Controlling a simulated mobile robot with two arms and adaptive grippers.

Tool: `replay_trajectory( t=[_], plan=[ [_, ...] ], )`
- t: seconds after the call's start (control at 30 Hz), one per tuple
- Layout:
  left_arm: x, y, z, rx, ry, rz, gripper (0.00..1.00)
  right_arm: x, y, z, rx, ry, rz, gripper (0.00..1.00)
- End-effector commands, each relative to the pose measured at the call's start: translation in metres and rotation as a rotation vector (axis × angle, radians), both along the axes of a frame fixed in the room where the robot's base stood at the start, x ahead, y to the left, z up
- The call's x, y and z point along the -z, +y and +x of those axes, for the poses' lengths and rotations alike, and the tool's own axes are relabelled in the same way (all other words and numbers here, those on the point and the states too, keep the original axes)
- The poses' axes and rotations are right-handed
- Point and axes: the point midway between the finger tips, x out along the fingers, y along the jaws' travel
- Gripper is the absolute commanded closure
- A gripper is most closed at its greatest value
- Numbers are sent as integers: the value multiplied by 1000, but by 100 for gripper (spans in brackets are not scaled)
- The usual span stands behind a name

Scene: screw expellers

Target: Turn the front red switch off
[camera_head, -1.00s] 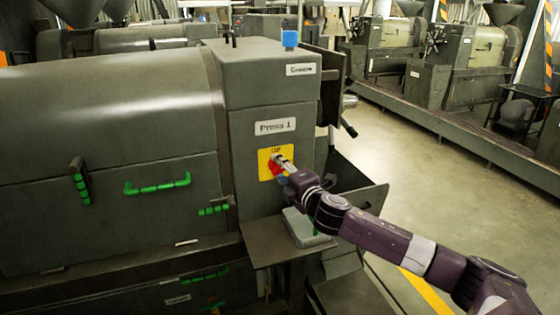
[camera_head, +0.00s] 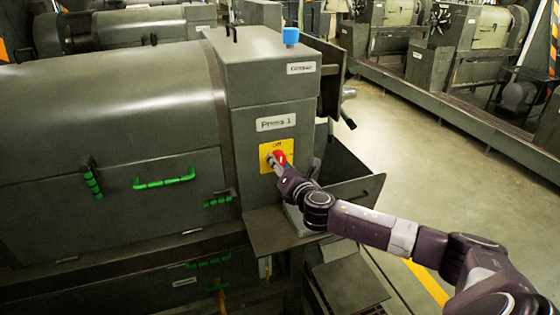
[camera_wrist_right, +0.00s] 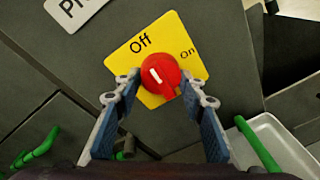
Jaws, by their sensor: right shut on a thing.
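The red switch (camera_head: 279,155) is a round knob on a yellow plate (camera_head: 287,147) on the front of the press marked "Press 1". In the right wrist view the red knob (camera_wrist_right: 160,75) has a raised grip and a white mark on its upper left part, toward the word "Off". The word "On" stands to the right on the yellow plate (camera_wrist_right: 150,42). My right gripper (camera_head: 276,163) is at the switch, with one finger on each side of the knob, shut on it. The lower plate is partly hidden by the fingers. My left gripper is not in view.
A grey ledge (camera_head: 268,238) juts out below the switch. An open grey hopper side (camera_head: 355,188) stands close to my right arm. Green handles (camera_head: 165,179) are on the press body to the left. The floor (camera_head: 430,130) to the right is clear.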

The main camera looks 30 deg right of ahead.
Motion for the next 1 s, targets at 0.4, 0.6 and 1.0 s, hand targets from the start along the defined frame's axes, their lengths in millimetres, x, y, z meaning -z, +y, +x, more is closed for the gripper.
replay_trajectory(
  t=[0.4, 0.6, 1.0],
  plan=[
    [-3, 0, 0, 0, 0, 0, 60, 0, 0, 0, 0, 14, -62, 87],
    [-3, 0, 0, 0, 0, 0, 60, 0, 0, 0, 0, 14, -62, 87],
    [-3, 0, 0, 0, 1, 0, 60, 0, 0, 0, 0, 14, -61, 45]
  ],
)
